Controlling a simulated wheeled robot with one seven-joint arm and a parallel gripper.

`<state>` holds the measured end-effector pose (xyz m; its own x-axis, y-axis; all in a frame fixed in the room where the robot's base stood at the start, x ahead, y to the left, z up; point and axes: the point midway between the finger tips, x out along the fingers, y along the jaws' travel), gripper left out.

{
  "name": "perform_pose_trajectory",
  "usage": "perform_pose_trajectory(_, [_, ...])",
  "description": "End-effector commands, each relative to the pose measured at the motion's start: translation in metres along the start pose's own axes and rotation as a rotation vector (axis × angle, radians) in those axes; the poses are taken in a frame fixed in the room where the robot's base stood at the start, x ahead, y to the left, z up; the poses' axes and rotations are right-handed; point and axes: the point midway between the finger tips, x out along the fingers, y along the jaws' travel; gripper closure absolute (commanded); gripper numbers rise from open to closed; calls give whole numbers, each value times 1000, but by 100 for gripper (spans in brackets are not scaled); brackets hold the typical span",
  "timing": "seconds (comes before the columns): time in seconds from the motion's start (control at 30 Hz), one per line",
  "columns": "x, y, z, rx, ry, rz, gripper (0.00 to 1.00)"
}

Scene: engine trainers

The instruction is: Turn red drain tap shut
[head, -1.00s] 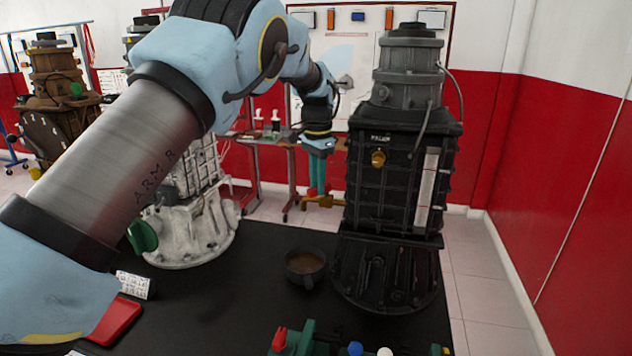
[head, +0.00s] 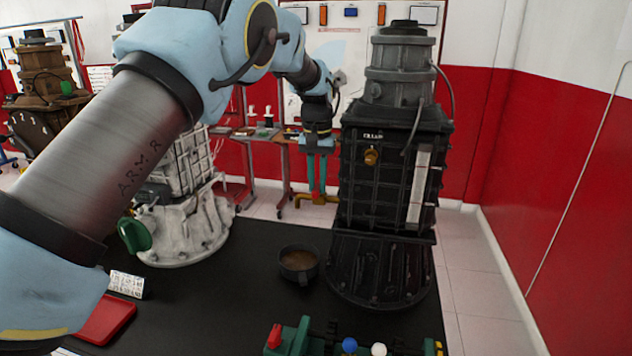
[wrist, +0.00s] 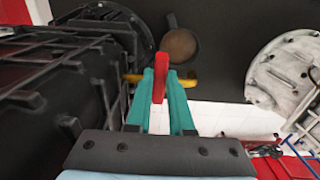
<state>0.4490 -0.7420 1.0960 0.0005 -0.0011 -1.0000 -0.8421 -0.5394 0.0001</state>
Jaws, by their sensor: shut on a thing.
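The red drain tap's handle (wrist: 160,78) is a flat red lever between my teal fingers in the wrist view. Its brass body (head: 320,199) sticks out from the left side of the black engine (head: 395,150), low down; it also shows in the wrist view (wrist: 188,83) as a yellow bar crossing behind the fingers. My gripper (head: 316,190) points down over the tap and is shut on the red handle, which lies lengthwise along the fingers in the wrist view. In the head view the fingers hide most of the handle.
A dark mug of brown liquid (head: 298,263) stands on the black bench mat (head: 225,300) beside the engine's foot. A white engine (head: 185,225) stands to the left. A red tray (head: 105,320) and a green fixture (head: 297,338) are at the near edge.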

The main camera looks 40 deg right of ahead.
Motion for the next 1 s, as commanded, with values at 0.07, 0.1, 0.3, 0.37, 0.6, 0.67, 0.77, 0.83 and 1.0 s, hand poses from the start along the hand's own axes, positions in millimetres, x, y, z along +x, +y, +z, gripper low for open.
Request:
perform_pose_trajectory(0.07, [1, 0, 0, -10, -2, -1, 100])
perform_pose_trajectory(0.1, [1, 0, 0, -13, -2, -1, 100])
perform_pose_trajectory(0.3, [1, 0, 1, -18, -3, -1, 100])
perform_pose_trajectory(0.37, [1, 0, 1, -18, -3, 0, 100])
perform_pose_trajectory(0.6, [1, 1, 1, -17, -3, 0, 69])
perform_pose_trajectory(0.67, [1, 1, 1, -17, -3, 0, 62])
perform_pose_trajectory(0.77, [1, 1, 0, -17, -2, 0, 51])
perform_pose_trajectory(0.83, [1, 1, 0, -17, -2, 0, 50])
perform_pose_trajectory(1.0, [0, 1, 0, -16, -1, 0, 50])
